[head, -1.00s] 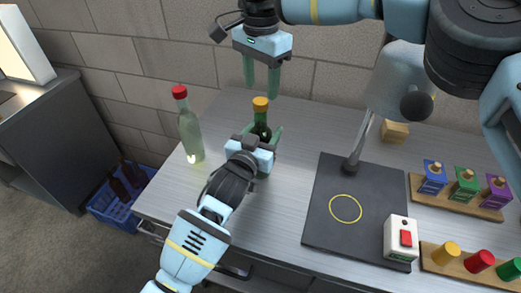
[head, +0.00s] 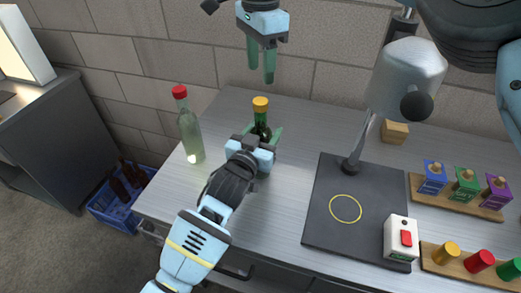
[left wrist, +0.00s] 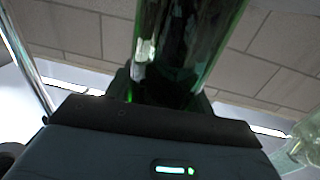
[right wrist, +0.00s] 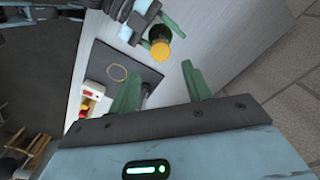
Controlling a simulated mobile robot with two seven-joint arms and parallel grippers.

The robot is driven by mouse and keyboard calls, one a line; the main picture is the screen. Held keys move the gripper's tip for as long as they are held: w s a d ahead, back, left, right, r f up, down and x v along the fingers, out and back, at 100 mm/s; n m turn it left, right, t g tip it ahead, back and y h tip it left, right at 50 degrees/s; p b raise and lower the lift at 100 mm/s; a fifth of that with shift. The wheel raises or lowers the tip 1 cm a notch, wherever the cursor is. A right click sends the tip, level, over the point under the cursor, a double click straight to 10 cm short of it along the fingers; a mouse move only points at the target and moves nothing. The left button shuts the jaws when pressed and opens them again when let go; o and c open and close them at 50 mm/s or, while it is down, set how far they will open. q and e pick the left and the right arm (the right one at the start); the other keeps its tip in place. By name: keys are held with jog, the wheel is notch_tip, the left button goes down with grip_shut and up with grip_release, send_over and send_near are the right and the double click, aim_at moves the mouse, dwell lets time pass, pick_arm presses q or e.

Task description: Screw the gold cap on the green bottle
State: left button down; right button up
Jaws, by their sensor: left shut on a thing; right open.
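The green bottle (head: 262,117) stands upright on the bench, with the gold cap (head: 261,103) on its mouth. How tightly the cap sits cannot be told. My left gripper (head: 263,137) is shut around the bottle's body below the neck; the glass fills the middle of the left wrist view (left wrist: 190,45). My right gripper (head: 261,72) is open and empty, above and apart from the cap, fingers pointing down. The right wrist view shows the gold cap (right wrist: 160,50) beyond its open fingers, with the bottle (right wrist: 160,32) behind it.
A pale bottle with a red cap (head: 190,135) stands left of the green one. A capping press (head: 352,165) on a dark base (head: 330,222) stands to the right. Small blocks and coloured caps sit on wooden racks (head: 445,264) at far right. A blue crate (head: 112,211) is on the floor.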

aim_at(261, 101)
dwell(0.4)
jog(key=shift+f, duration=3.95)
jog(key=c, duration=1)
jog(key=shift+c, duration=0.2)
